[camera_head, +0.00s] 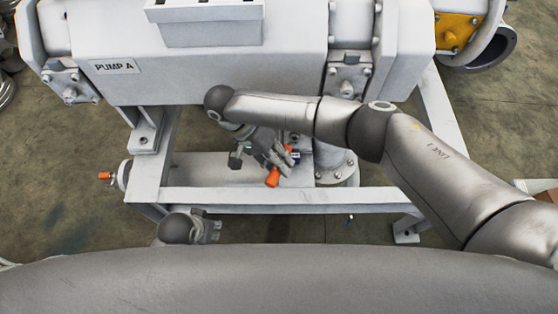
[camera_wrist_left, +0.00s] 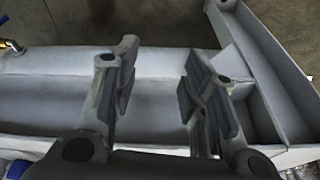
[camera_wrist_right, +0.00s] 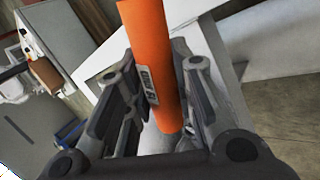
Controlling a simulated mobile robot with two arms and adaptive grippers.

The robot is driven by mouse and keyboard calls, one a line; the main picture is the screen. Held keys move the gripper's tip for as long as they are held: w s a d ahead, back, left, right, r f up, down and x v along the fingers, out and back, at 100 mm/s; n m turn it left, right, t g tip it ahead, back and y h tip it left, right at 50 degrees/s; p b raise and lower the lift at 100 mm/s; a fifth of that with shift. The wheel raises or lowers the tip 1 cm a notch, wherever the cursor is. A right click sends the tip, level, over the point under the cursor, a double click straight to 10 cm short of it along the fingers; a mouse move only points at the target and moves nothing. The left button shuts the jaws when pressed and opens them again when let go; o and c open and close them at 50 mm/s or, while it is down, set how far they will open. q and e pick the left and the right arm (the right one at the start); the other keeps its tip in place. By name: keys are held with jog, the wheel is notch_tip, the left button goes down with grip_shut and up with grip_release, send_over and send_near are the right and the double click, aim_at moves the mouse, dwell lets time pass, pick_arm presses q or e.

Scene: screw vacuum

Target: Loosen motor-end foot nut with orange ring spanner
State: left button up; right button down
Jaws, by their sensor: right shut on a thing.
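The orange ring spanner (camera_wrist_right: 154,60) stands between the fingers of my right gripper (camera_wrist_right: 150,85) in the right wrist view, its handle with a small label gripped. A bit of its orange handle (camera_head: 272,178) shows below my right gripper (camera_head: 268,150) in the head view; its ring end cannot be made out. My left gripper (camera_wrist_left: 160,85) is open and empty over the pale frame in the left wrist view; in the head view it (camera_head: 206,230) is at the frame's front edge. A bolted foot (camera_head: 145,140) stands left of my right gripper; I cannot tell which nut is the motor-end one.
The white pump body labelled PUMP A (camera_head: 115,68) spans the back. The white base frame (camera_head: 300,194) runs across below it. A round flange (camera_head: 335,170) stands right of my right gripper. An orange-tipped fitting (camera_head: 104,176) sticks out at the left. Floor lies around the frame.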

pick_arm(q)
jog(key=shift+s+f, duration=0.2)
jog(key=shift+f, duration=0.45)
jog(key=shift+s+f, duration=0.15)
jog(key=shift+f, duration=0.45)
jog(key=shift+w+r, duration=0.1)
jog(key=shift+r, duration=0.1)
pick_arm(e)
jog(key=shift+f, duration=0.4)
pick_arm(q)
jog(key=shift+w+r, duration=0.2)
jog(key=shift+r, duration=0.25)
pick_arm(e)
jog(key=shift+f, duration=0.15)
pick_arm(q)
jog(key=shift+r, duration=0.2)
pick_arm(e)
jog(key=shift+f, duration=0.15)
pick_arm(q)
jog(key=shift+s, duration=0.1)
